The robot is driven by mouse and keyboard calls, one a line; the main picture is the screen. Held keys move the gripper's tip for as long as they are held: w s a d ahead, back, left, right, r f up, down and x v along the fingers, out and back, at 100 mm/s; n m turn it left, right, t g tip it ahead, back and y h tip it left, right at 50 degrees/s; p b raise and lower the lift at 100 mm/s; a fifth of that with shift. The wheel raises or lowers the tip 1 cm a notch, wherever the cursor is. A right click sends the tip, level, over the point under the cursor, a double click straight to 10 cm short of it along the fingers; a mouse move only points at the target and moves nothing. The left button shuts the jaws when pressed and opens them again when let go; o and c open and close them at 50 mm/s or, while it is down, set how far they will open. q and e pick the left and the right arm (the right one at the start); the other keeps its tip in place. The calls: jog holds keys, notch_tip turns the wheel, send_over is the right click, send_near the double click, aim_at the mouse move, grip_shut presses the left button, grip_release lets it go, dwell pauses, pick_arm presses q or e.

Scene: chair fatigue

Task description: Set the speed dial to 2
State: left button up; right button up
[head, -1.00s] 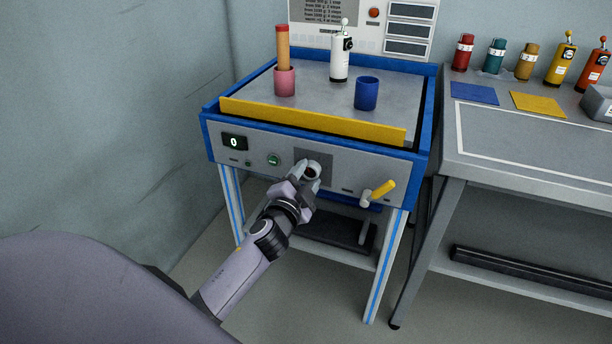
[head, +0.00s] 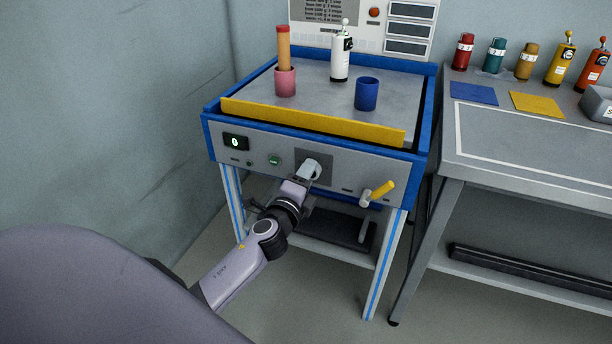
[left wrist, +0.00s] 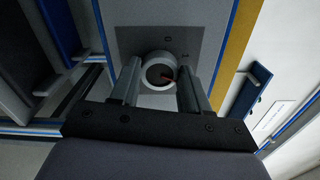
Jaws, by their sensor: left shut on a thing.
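The speed dial (left wrist: 158,76) is a round grey knob with a red pointer line, set on a dark square plate (left wrist: 125,40) in the machine's front panel. My left gripper (left wrist: 160,72) has one finger on each side of the dial and is shut on it. In the head view my left gripper (head: 309,170) covers the dial. The display (head: 235,142) on the panel's left shows 0. My right gripper is not in view.
A green button (head: 274,160) sits left of the dial, and a yellow-handled lever (head: 382,191) sits to its right. A yellow bar (head: 310,122) runs along the machine's top front edge. A workbench (head: 530,150) stands at the right.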

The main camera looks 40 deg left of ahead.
pick_arm(q)
jog(key=shift+m, duration=0.3)
dwell(0.4)
jog(key=o, duration=1.1)
jog(key=shift+c, duration=0.2)
jog(key=shift+s, duration=0.1)
jog(key=v, duration=0.7)
